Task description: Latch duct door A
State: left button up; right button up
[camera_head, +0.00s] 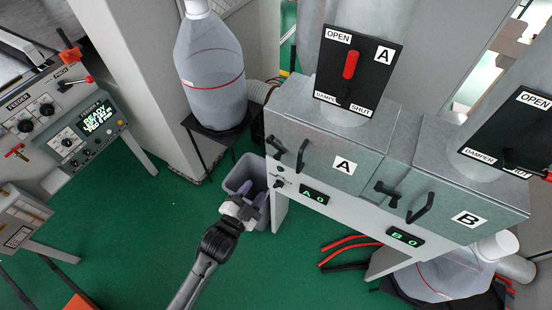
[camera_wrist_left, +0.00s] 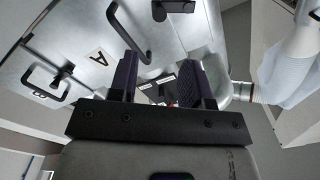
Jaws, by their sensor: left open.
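Duct door A (camera_head: 322,165) is a grey metal panel on the left duct box, marked with a white "A" label. It looks flush with the box. Its black bar handle (camera_head: 301,154) is left of the label, and a small black latch (camera_head: 276,145) sits at the door's left edge. I cannot tell if the latch is engaged. My left gripper (camera_head: 254,193) is open and empty, below and left of the door, apart from it. In the left wrist view, door A's handle (camera_wrist_left: 130,32) and the latch (camera_wrist_left: 172,8) show beyond the open fingers (camera_wrist_left: 160,80). My right gripper is not in view.
Door B (camera_head: 445,205) with its own handle and latch is to the right. A grey bin (camera_head: 236,175) stands behind my left gripper. Red hoses (camera_head: 345,243) lie below.

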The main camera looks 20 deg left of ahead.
aim_at(276, 157)
pick_arm(q)
jog(key=w, duration=0.4)
jog(key=w+d, duration=0.1)
jog(key=w, duration=0.7)
jog(key=shift+d, duration=0.3)
jog(key=shift+w+d, duration=0.1)
jog(key=shift+w, duration=0.45)
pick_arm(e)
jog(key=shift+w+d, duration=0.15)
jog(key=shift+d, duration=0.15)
pick_arm(q)
jog(key=shift+c, duration=0.2)
